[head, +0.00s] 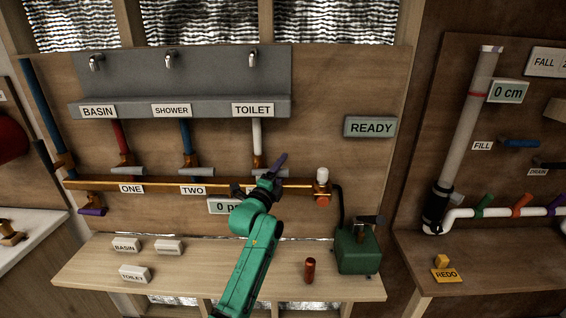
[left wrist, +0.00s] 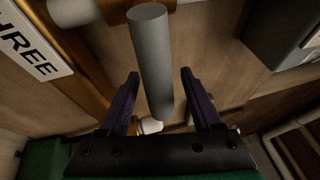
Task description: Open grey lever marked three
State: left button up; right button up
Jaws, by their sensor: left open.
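My left gripper (head: 276,168) reaches up from the bench to the copper pipe below the TOILET column. In the left wrist view its two purple fingers (left wrist: 160,78) are open, one on each side of a grey cylindrical lever (left wrist: 150,55). The lever lies between the fingers in the picture; I see no finger closed on it and cannot tell its exact depth. A THREE label (left wrist: 30,45) is at the left of that view. In the head view the grey lever (head: 256,173) is partly hidden by my gripper. My right gripper is not in view.
Similar grey levers sit above labels ONE (head: 131,188) and TWO (head: 193,189). A copper pipe (head: 90,184) runs across the board. A green pump box (head: 357,250) and a red cylinder (head: 310,270) stand on the bench. A READY display (head: 370,127) is at the right.

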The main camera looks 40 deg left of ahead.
pick_arm(q)
jog(key=shift+w, duration=0.4)
jog(key=shift+c, duration=0.3)
grip_shut()
dwell(0.9)
